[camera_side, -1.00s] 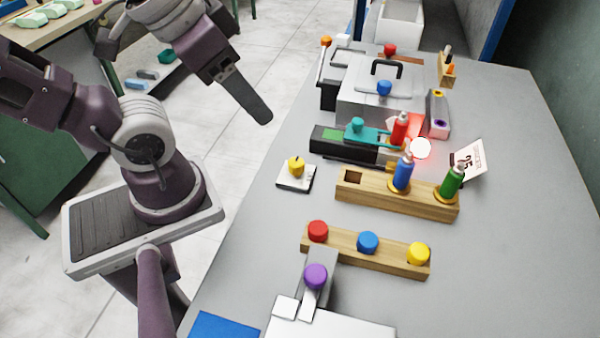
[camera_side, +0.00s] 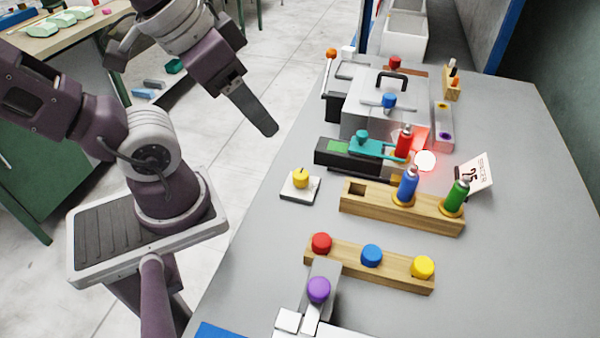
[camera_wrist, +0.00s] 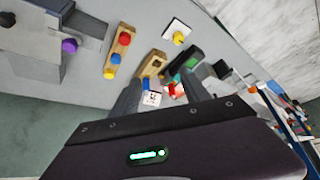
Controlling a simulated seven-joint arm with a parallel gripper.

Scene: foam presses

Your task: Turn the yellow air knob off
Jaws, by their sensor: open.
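The yellow air knob (camera_side: 300,179) sits on a small square white plate (camera_side: 300,194) near the table's left edge in the side view. A dark pointer mark shows on its top. In the wrist view the yellow knob (camera_wrist: 178,38) is at top centre on its white plate. My gripper (camera_side: 272,130) is high and to the upper left of the knob in the side view, apart from it, with one finger clearly seen. In the wrist view my gripper (camera_wrist: 163,92) has its two fingers spread, with nothing held between them.
A wooden block (camera_side: 375,212) with blue and green bottles stands right of the knob. A teal and black press (camera_side: 350,152) is behind it. A block (camera_side: 395,270) with red, blue and yellow caps is in front. The table around the knob plate is clear.

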